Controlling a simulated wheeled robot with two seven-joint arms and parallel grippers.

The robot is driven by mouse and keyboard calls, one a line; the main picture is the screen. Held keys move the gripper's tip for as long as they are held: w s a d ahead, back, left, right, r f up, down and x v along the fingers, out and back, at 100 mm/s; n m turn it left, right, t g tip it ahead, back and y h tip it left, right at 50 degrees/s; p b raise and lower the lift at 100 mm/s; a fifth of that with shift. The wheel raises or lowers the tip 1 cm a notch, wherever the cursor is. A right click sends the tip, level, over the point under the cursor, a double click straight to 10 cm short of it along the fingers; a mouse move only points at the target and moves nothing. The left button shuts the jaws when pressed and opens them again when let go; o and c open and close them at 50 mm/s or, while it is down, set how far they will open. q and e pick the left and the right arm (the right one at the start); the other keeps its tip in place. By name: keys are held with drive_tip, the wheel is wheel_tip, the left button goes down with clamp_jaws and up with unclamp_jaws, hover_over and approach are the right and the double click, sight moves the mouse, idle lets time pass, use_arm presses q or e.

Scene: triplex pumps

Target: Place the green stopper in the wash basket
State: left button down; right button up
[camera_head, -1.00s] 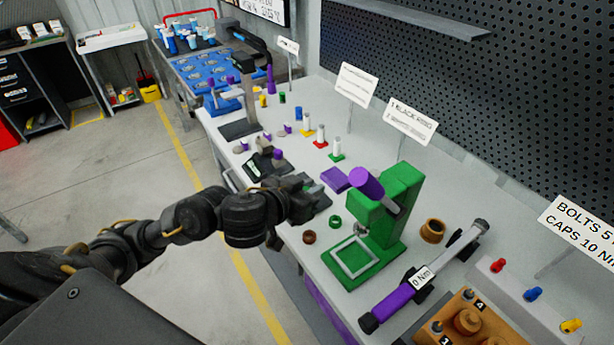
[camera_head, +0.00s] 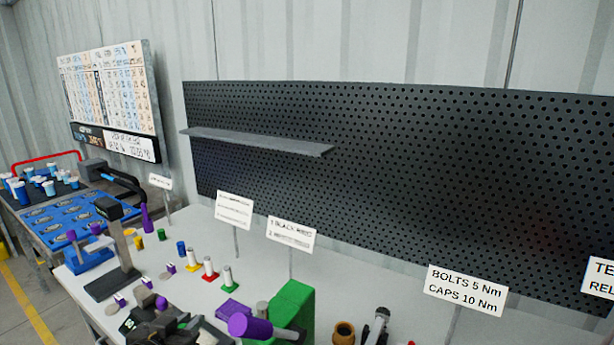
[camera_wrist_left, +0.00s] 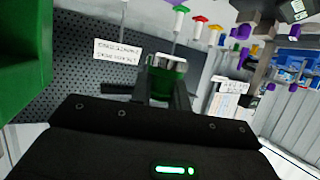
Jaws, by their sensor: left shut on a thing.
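My left gripper (camera_head: 180,328) is at the bottom edge of the head view, over the near side of the bench, partly cut off. In the left wrist view my left gripper (camera_wrist_left: 165,90) is shut on a short green piece with a shiny metallic top (camera_wrist_left: 167,80), which I take to be the green stopper. I cannot pick out a wash basket in either view. My right gripper is not in view.
A green press (camera_head: 293,308) with a purple handle stands right of my left gripper. White posts on coloured bases (camera_head: 209,268) and small cylinders stand behind it. A grey stand (camera_head: 122,250) is at left. Sign cards and a black pegboard (camera_head: 400,190) line the back.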

use_arm(q)
drive_tip(key=w+d+r+n+y, duration=0.1)
drive_tip(key=w+r, duration=0.4)
drive_tip(key=r, duration=0.4)
drive_tip(key=shift+d+y, duration=0.2)
drive_tip(key=shift+y, duration=0.1)
